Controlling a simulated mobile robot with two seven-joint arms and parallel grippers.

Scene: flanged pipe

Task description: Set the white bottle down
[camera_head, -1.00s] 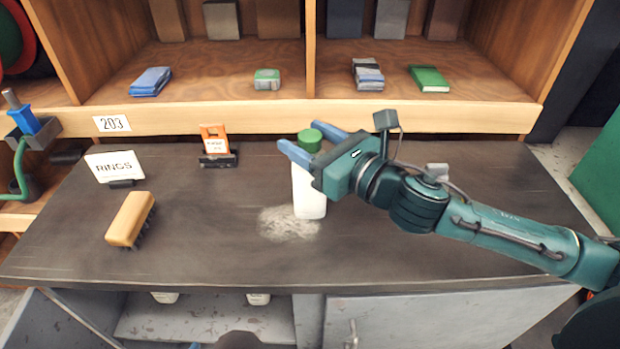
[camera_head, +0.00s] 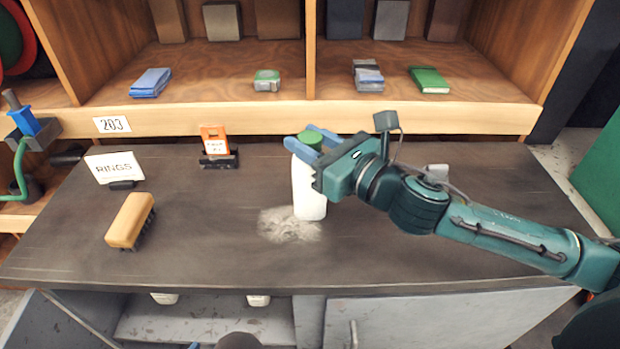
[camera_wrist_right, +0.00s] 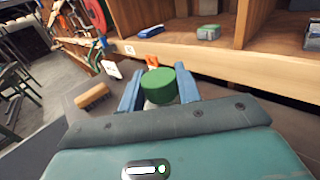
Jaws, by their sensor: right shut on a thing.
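The white bottle (camera_head: 308,192) with a green cap (camera_head: 312,138) is upright at the middle of the dark bench top (camera_head: 400,260), just behind a pale dusty patch. My right gripper (camera_head: 312,146) comes in from the right and is shut on the bottle near its neck, one blue finger on either side. In the right wrist view the green cap (camera_wrist_right: 159,84) sits between the two blue fingers (camera_wrist_right: 160,92). I cannot tell for sure whether the bottle's base touches the bench. My left gripper is not in view.
A wooden brush (camera_head: 130,220) lies at the left of the bench, near a RINGS sign (camera_head: 114,166). An orange card in a dark stand (camera_head: 217,146) is at the back. Shelves (camera_head: 220,65) with small packs rise behind. The front of the bench is clear.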

